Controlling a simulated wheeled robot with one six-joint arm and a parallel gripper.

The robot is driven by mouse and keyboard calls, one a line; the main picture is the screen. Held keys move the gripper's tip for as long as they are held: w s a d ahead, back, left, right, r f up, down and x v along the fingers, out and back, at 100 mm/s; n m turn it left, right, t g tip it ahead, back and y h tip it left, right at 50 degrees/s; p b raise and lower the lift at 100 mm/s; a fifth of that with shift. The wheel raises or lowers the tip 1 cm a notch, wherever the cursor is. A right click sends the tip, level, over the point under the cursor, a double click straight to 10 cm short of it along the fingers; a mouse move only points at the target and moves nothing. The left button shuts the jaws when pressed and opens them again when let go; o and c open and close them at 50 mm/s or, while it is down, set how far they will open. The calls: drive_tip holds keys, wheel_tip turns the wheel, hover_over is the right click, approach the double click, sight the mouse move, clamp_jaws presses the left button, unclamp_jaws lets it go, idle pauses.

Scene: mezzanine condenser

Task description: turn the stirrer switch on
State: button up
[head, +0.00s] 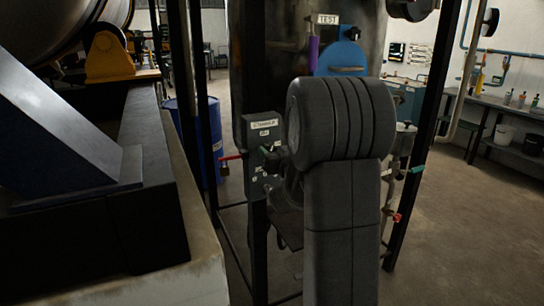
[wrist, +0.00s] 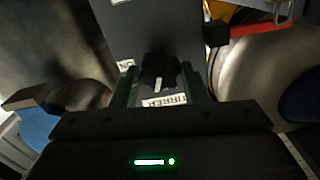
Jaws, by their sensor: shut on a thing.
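The stirrer switch is a black knob (wrist: 160,66) with a white pointer mark, on a grey box (wrist: 150,30). In the wrist view the pointer lies toward the upside-down STIRRER label (wrist: 164,100), and an ON label (wrist: 126,65) is at the left. My gripper (wrist: 160,80) has its green fingers on both sides of the knob and is shut on it. In the head view the grey box (head: 262,128) stands left of my arm. My gripper (head: 271,160) is at its front, small and dark, and the knob is hidden there.
A red-handled valve (head: 230,158) sticks out left of the box. Dark frame posts (head: 420,130) stand on both sides. A blue drum (head: 212,140) is behind at left. A bench (head: 505,115) lines the right wall, with open floor before it.

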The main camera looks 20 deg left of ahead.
drive_tip(key=m, duration=0.9)
drive_tip(key=shift+m+p, duration=0.3)
drive_tip(key=shift+m, duration=0.1)
drive_tip(key=shift+w+f+m, duration=0.1)
drive_tip(key=shift+m, duration=1.5)
drive_tip(key=shift+p, duration=0.3)
drive_tip(key=o, duration=1)
drive_tip(key=shift+c, duration=0.2)
drive_tip(key=b+v, duration=0.2)
drive_tip(key=v, duration=1.2)
drive_tip(key=shift+a, duration=0.15)
